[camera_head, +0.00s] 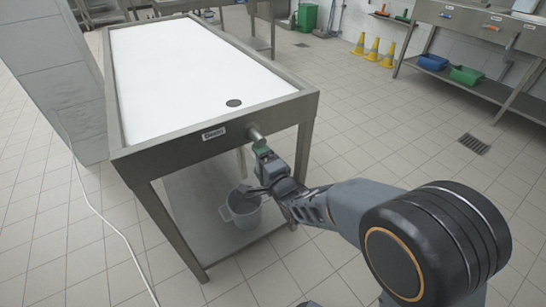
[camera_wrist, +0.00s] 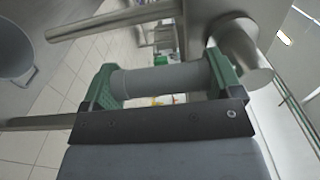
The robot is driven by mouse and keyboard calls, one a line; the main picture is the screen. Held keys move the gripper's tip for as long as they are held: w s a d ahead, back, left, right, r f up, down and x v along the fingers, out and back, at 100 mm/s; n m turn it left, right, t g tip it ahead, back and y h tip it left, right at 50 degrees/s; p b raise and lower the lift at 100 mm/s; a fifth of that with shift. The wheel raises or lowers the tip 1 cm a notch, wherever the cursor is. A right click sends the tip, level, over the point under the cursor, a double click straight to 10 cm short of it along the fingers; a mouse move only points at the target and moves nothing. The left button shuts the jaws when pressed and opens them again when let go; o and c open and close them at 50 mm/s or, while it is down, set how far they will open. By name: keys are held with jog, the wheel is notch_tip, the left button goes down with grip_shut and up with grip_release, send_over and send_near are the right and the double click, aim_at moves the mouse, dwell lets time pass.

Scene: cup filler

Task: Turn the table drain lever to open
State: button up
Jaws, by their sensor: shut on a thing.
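A short metal pipe (camera_head: 255,132) sticks out right of the label and shows at upper right in the wrist view (camera_wrist: 243,50). My gripper (camera_head: 262,158) is at this pipe, below its end. In the wrist view its green fingers are shut on a grey cylindrical lever (camera_wrist: 160,80), which spans between them. In the head view the lever is mostly hidden by my gripper.
A grey bucket (camera_head: 243,210) stands on the table's lower shelf (camera_head: 205,225), below and left of my gripper. A table leg (camera_head: 303,155) is close on the right. A white cable (camera_head: 105,222) crosses the floor at left. The tiled floor on the right is clear.

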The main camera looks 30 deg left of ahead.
jog(key=shift+r, duration=0.1)
dwell(0.3)
jog(key=o, duration=1.1)
jog(key=b+v, duration=0.5)
jog(key=v, duration=0.8)
jog(key=shift+d, duration=0.3)
jog(key=shift+s, duration=0.15)
